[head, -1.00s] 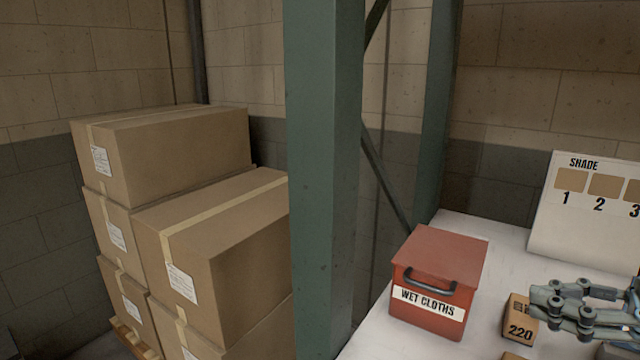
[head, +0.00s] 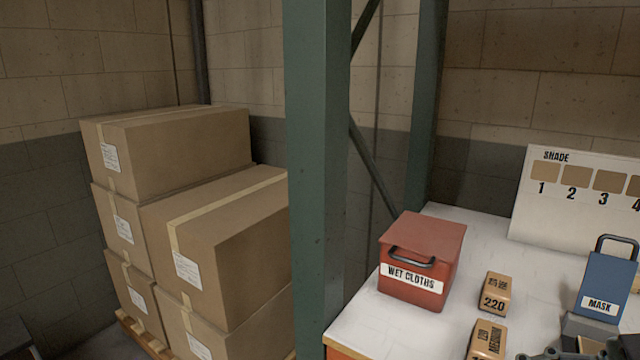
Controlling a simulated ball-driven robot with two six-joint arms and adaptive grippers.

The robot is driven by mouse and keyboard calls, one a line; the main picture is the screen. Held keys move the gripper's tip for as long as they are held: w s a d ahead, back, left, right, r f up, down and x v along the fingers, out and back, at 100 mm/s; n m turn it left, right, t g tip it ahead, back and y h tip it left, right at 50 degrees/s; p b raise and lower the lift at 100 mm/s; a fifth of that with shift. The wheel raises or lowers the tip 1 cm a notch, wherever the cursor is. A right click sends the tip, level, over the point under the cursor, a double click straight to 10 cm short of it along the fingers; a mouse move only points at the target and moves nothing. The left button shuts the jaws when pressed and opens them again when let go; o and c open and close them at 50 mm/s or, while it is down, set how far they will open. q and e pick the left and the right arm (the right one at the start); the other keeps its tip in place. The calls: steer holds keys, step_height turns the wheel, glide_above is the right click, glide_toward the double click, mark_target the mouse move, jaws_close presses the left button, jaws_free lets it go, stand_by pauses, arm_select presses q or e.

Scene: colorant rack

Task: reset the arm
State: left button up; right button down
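Dark and grey parts of one of my grippers (head: 592,347), seemingly the left, show at the bottom right edge of the head view. They are cut off by the frame, so I cannot tell whether its fingers are open or shut. It is in front of the blue box labelled MASK (head: 606,286), and to the right of a tan block (head: 488,341). No held thing shows. My other gripper is out of view.
A red WET CLOTHS box (head: 420,262), a tan 220 block (head: 496,292) and a SHADE board (head: 575,222) stand on the white top (head: 372,326). A green post (head: 318,180) stands left of it. Stacked cartons (head: 165,160) fill the left.

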steer(key=s+a+f+m+g+h, duration=0.25)
steer(key=s+a+f+h, duration=0.2)
steer(key=s+f, duration=0.25)
steer(key=s+d+m+h, duration=0.3)
steer(key=d+m+h, duration=0.5)
steer(key=d+m, duration=0.15)
step_height(320, 180, down, 36)
steer(key=s+d+g+b, duration=0.2)
steer(key=s+b, duration=0.1)
steer(key=b, duration=0.6)
arm_select(q)
step_height(320, 180, down, 16)
steer(key=s+b, duration=0.2)
steer(key=b, duration=0.4)
steer(key=shift+r+g+b, duration=0.15)
steer(key=shift+g+b, duration=0.15)
arm_select(e)
steer(key=s+f+m+g, duration=0.1)
steer(key=s+f, duration=1.6)
steer(key=f, duration=0.4)
steer(key=shift+s+d+f, duration=0.2)
steer(key=shift+s+d, duration=0.1)
steer(key=shift+d, duration=0.1)
